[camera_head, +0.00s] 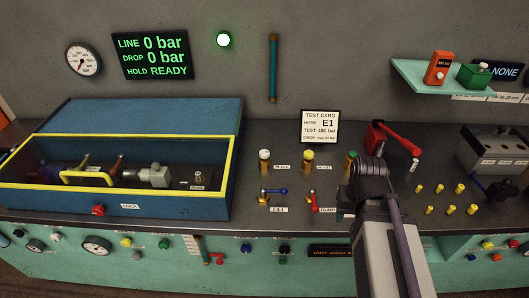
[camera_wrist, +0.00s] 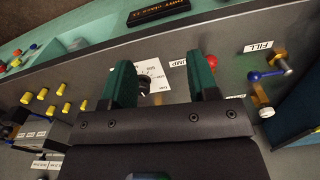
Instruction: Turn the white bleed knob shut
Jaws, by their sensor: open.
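The white bleed knob (camera_head: 264,155) sits on a brass stem on the bench, just right of the blue box, with a small label beside it. In the wrist view a white-capped knob (camera_wrist: 266,113) shows at the right, near the blue FILL lever (camera_wrist: 268,74). My gripper (camera_wrist: 163,72) is open, its two green fingers apart and well to the left of the white knob in that view. A black knob on a white dial plate (camera_wrist: 146,84) shows between the fingers. In the head view my arm hides the fingertips.
The blue box (camera_head: 228,190) with yellow rim stands left of the knob. A yellow-capped knob (camera_head: 308,157), a red DUMP lever (camera_head: 314,200) and a test card (camera_head: 319,126) are close by. The display (camera_head: 151,56) reads line 0 bar. Several yellow pegs (camera_head: 440,188) stand at right.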

